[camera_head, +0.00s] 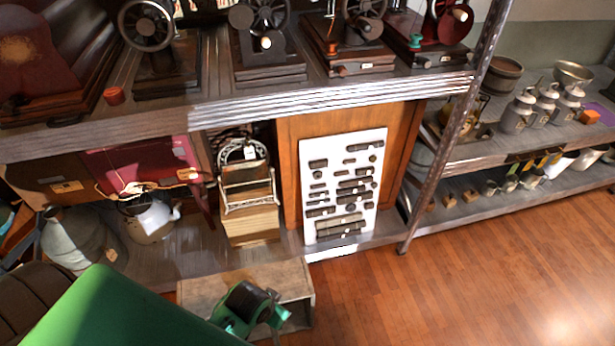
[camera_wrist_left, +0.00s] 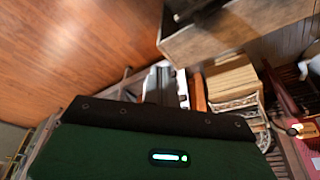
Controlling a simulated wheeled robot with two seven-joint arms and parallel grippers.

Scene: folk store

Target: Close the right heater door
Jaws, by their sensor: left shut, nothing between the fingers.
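No heater door can be made out in either view. My green left arm comes in from the lower left of the head view. My left gripper (camera_head: 272,306) is over the low wooden box on the floor, small and partly cut off by the bottom edge. It is shut and holds nothing. In the left wrist view its green and black body fills the lower part, and no fingertips can be made out. My right gripper is in neither view.
A low wooden box (camera_head: 298,283) stands on the floor before the shelves. A white board of dark pieces (camera_head: 311,190) leans on a wooden panel (camera_head: 294,147). A milk can (camera_head: 76,240) and jug (camera_head: 147,221) stand left. The wooden floor (camera_head: 470,270) at right is clear.

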